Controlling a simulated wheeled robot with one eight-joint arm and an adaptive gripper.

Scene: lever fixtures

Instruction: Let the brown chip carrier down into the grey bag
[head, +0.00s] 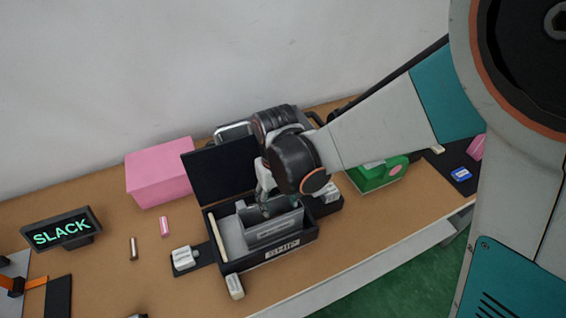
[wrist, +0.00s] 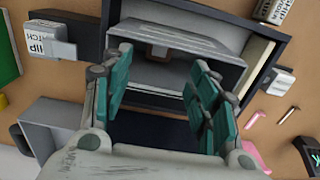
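The grey bag (head: 274,230) stands inside an open black box with a SHIP label. In the wrist view the bag (wrist: 200,75) shows its grey wall and open mouth. A small brown piece, which looks like the chip carrier (wrist: 158,53), sits at the bag's mouth, partly hidden by its walls. My gripper (wrist: 158,62) is over the bag, its teal fingers spread wide with a gap between them and nothing visibly clamped. In the head view my gripper (head: 265,203) reaches down into the box, and the carrier cannot be made out there.
The black box (head: 228,264) has its lid (head: 220,172) raised at the back. A pink box (head: 160,172) stands left of it, and a green box (head: 380,177) right. White labelled blocks flank it. A sign reading SLACK (head: 61,233) stands at the left.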

